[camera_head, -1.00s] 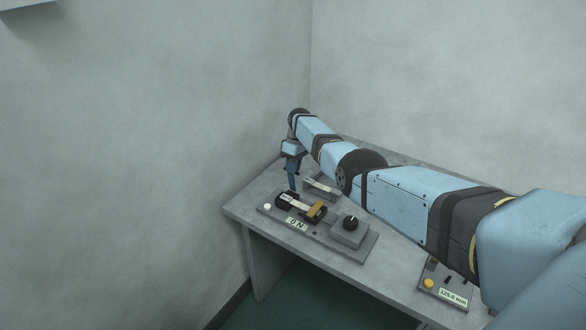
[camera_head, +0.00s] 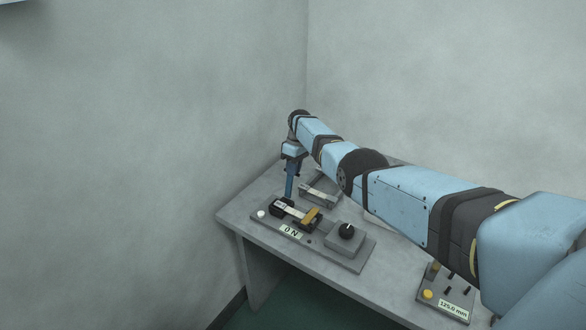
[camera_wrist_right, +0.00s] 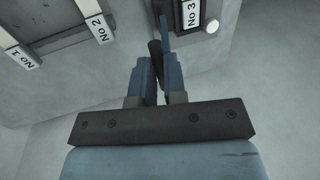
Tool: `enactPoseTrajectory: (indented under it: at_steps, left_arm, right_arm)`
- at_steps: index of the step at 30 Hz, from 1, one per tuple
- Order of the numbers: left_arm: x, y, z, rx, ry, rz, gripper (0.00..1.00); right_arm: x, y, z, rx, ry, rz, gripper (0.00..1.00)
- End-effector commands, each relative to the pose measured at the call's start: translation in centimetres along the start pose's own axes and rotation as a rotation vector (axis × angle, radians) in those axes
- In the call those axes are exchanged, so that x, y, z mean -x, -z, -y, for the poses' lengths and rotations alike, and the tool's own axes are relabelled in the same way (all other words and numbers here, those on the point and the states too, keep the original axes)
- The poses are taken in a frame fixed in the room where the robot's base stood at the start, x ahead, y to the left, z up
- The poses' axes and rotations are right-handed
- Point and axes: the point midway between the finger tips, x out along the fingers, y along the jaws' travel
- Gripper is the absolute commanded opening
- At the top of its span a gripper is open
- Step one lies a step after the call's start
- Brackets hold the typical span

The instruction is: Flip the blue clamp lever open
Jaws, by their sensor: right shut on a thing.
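My right gripper (camera_head: 289,196) points down at the left end of the fixture on the table. In the right wrist view its two blue fingers (camera_wrist_right: 161,68) are closed around a dark rod-like part (camera_wrist_right: 155,50). A narrow blue bar (camera_wrist_right: 165,24) lies just beyond the fingertips, beside the plate marked No 3 (camera_wrist_right: 191,13); it looks like the clamp lever. I cannot tell how the dark part and the blue bar join. In the head view the lever is too small to make out against the blue fingers. My left gripper is not in view.
The grey fixture (camera_head: 300,240) carries a brass block (camera_head: 310,217), a dark knob (camera_head: 347,230) and a "0 N" display (camera_head: 291,231). Another grey fixture (camera_head: 320,194) stands behind. A panel with a yellow button (camera_head: 428,294) is at right. Walls close off the left and back.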

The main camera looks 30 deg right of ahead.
Motion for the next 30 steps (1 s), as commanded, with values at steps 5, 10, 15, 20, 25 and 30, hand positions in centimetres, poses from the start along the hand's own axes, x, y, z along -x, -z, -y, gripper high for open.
enactPoseTrajectory:
  at_steps: [5, 10, 15, 20, 25, 30]
  left_arm:
    - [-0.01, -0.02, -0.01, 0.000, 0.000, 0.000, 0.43]
    - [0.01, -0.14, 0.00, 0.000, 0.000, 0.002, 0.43]
    - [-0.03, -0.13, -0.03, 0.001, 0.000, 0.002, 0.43]
    - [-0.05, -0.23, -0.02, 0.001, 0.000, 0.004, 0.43]
    - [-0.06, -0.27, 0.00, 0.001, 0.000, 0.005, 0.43]
    - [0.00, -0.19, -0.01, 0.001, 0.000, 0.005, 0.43]
  right_arm:
    - [0.53, -0.25, -0.81, -0.006, -0.019, -0.007, 0.00]
    - [0.56, -0.22, -0.76, -0.005, -0.017, -0.007, 0.38]
    - [0.39, -0.21, -0.61, -0.005, -0.014, -0.005, 0.38]
    - [0.30, -0.20, -0.52, -0.004, -0.011, -0.003, 0.38]
    - [0.25, -0.17, -0.44, -0.004, -0.009, -0.003, 0.38]
    - [0.54, -0.13, -0.39, -0.003, -0.009, -0.003, 0.38]
